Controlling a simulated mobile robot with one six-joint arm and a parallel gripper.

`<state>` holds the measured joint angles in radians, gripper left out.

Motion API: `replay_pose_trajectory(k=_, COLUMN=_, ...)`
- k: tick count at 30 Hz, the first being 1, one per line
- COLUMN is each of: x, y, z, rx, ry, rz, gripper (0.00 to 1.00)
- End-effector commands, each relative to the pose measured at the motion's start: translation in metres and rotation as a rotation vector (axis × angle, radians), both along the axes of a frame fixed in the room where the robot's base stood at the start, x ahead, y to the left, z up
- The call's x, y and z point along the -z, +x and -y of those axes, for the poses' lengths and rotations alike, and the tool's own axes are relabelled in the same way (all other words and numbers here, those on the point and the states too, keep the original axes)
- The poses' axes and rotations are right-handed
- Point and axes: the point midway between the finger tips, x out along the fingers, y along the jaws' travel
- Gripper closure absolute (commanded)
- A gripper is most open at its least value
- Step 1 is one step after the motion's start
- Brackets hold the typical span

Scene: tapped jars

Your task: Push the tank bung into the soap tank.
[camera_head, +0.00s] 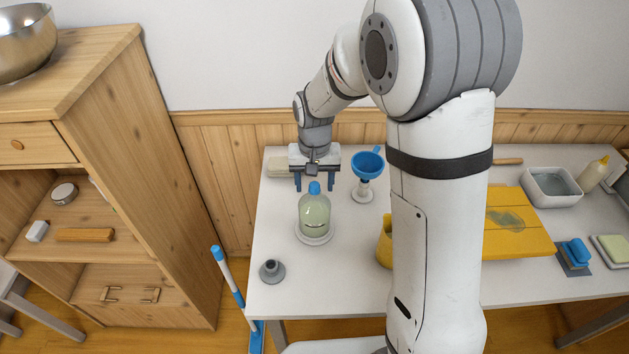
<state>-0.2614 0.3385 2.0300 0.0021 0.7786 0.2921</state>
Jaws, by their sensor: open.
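The soap tank (314,219) is a clear rounded jar of pale green liquid, upright on a white round base near the table's left side. A blue piece, which looks like the tank bung (314,188), sits upright at the top of its neck. I cannot tell how deep it is seated. My gripper (312,184) points down at the tank's top, with its two blue fingers spread wide. In this view the fingers show on either side of the bung and slightly behind it. No contact is visible, and nothing is held.
A blue funnel (367,164) on a white stand is close right of my gripper. A grey round fitting (271,270) lies at the front left. A yellow jug (384,243) is partly hidden by my arm.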

Motion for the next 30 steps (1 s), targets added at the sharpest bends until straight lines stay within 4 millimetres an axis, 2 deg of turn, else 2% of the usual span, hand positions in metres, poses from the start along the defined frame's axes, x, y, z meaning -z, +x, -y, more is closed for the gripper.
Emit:
replay_pose_trajectory(k=2, x=0.0, y=0.0, z=0.0, rx=0.0, ry=0.0, rz=0.0, gripper=0.36)
replay_pose_trajectory(k=17, x=-0.001, y=0.0, z=0.0, rx=0.0, ry=0.0, rz=0.0, gripper=0.36)
replay_pose_trajectory(k=30, x=-0.014, y=0.0, z=0.0, rx=0.0, ry=0.0, rz=0.0, gripper=0.36)
